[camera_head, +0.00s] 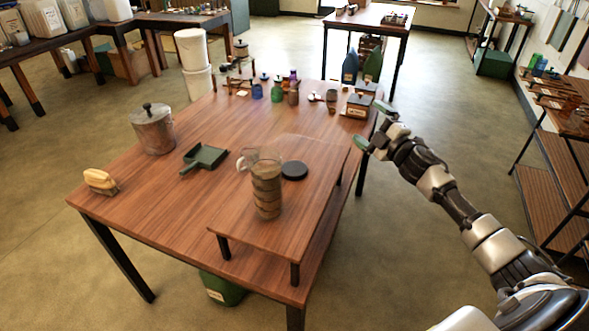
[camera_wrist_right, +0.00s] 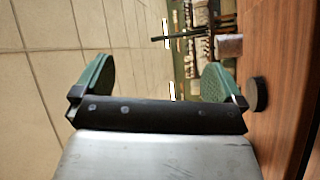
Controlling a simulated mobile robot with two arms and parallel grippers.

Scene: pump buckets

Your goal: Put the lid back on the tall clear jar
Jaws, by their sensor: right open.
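The tall clear jar (camera_head: 266,190) stands upright on the raised wooden shelf at the front of the table, with brownish banded contents and an open-looking top. A round dark lid (camera_head: 294,170) lies flat on the shelf just right of the jar. The lid also shows in the right wrist view (camera_wrist_right: 257,95), beside the green finger pads. My right gripper (camera_head: 372,125) is open and empty, beyond the right edge of the table, apart from lid and jar. Its two green pads are spread in the wrist view (camera_wrist_right: 158,75). My left gripper is out of view.
A metal canister (camera_head: 153,131), a green dustpan (camera_head: 204,158) and a brush (camera_head: 101,182) sit on the left of the table (camera_head: 165,205). Several small bottles and boxes (camera_head: 358,106) crowd its far end. The floor right of the table is clear up to a shelf rack (camera_head: 560,165).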

